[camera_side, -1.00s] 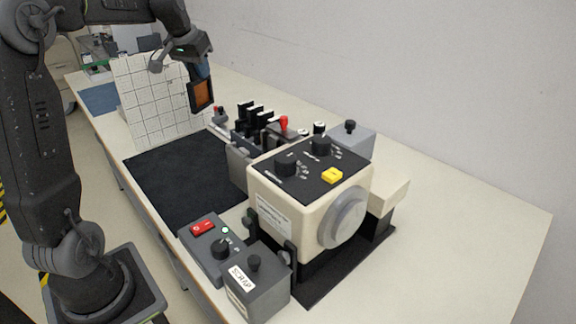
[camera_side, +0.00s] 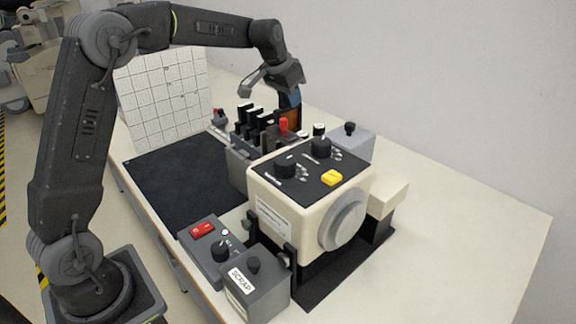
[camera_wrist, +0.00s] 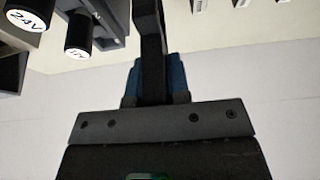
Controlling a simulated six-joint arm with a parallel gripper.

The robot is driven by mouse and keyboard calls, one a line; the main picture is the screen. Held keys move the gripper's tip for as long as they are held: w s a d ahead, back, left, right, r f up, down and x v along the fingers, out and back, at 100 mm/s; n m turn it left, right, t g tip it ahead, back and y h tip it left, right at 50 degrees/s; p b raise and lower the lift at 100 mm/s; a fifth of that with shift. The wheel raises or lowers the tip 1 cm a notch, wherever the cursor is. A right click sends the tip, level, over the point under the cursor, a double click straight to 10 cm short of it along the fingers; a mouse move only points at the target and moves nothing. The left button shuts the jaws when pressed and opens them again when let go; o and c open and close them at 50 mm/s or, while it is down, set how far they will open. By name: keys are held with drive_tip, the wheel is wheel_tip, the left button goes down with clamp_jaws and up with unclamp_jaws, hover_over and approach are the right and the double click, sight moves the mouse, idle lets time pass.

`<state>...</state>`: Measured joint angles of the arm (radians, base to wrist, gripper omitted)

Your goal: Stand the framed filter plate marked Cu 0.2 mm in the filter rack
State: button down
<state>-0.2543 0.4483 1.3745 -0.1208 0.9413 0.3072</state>
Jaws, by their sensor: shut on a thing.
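A black-framed plate with a copper-orange face (camera_side: 292,117) hangs upright below my gripper (camera_side: 289,98), which is shut on its upper edge with blue fingers. Any marking on the plate is too small to read. In the wrist view, the dark frame (camera_wrist: 149,30) shows edge-on between the fingers of my gripper (camera_wrist: 155,88). The filter rack seems to be the grey block (camera_side: 240,162) with several upright black pieces, left of the held plate. The plate's lower end is hidden behind the red-topped part, so I cannot tell whether it touches anything.
A cream machine (camera_side: 270,215) with black knobs and a yellow button stands in front. A SCRAP box (camera_side: 258,285) and switch box (camera_side: 205,250) stand nearest. The dark mat (camera_side: 180,185) is clear before a white gridded panel (camera_side: 165,90).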

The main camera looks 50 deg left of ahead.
wheel_tip(320, 180, down, 10)
drive_tip(key=shift+f, duration=0.2)
idle(0.3)
drive_tip(key=shift+f, duration=0.15)
drive_tip(key=c, duration=1.1)
unclamp_jaws()
